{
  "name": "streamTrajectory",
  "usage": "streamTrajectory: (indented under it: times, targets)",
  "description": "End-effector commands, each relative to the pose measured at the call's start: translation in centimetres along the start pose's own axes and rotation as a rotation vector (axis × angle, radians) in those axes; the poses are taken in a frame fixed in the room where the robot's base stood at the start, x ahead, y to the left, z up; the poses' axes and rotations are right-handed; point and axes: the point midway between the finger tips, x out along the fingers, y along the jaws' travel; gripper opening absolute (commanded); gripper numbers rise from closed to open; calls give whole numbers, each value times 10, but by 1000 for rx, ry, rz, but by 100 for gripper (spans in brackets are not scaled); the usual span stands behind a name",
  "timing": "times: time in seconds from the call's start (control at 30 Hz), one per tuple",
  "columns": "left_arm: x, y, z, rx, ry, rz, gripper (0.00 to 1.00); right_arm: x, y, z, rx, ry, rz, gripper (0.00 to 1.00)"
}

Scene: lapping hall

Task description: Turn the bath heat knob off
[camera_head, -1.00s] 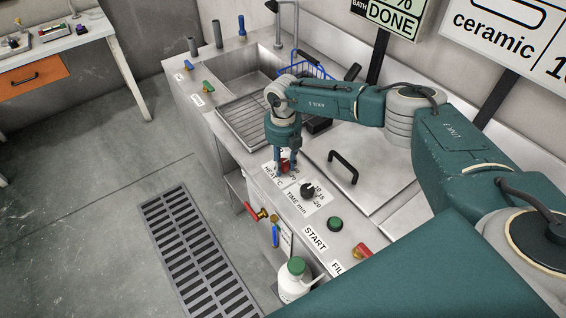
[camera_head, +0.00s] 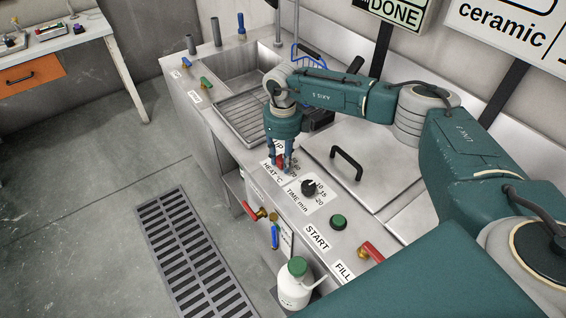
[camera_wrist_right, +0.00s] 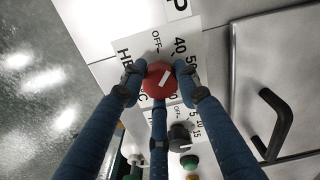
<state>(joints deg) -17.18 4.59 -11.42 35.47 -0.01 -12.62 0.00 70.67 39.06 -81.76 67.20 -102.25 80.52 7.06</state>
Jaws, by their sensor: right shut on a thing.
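The red heat knob (camera_wrist_right: 158,80) sits on a white label plate (camera_wrist_right: 196,38) with OFF, 40 and 50 marks. Its white pointer line slants up and right in the right wrist view, toward the 40 and 50 side rather than at OFF. My right gripper (camera_wrist_right: 157,88) is shut on this knob, its blue fingers around the rim. In the head view the right gripper (camera_head: 280,164) points down at the HEAT label, and the red knob (camera_head: 280,160) is mostly hidden between its fingers. My left gripper is not in view.
A black time knob (camera_head: 309,187), a green start button (camera_head: 338,222) and a red-handled fill valve (camera_head: 369,251) line the panel. A lid with a black handle (camera_head: 346,162) lies behind. A white bottle (camera_head: 294,290) stands below the front edge.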

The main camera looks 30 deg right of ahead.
Motion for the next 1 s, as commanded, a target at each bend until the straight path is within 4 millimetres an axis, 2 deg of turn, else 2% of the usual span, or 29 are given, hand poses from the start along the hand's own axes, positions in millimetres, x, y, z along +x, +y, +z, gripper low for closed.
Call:
streamTrajectory:
  times: [0.1, 0.5, 1.0]
  targets:
    - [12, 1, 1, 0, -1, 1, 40, 2, -1, 1, -110, -4, -1, 5]
    - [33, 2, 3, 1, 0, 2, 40, 1, 0, 1, -424, -4, -1, 5]
    - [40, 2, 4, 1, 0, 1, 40, -1, 0, 1, -571, -3, -1, 5]
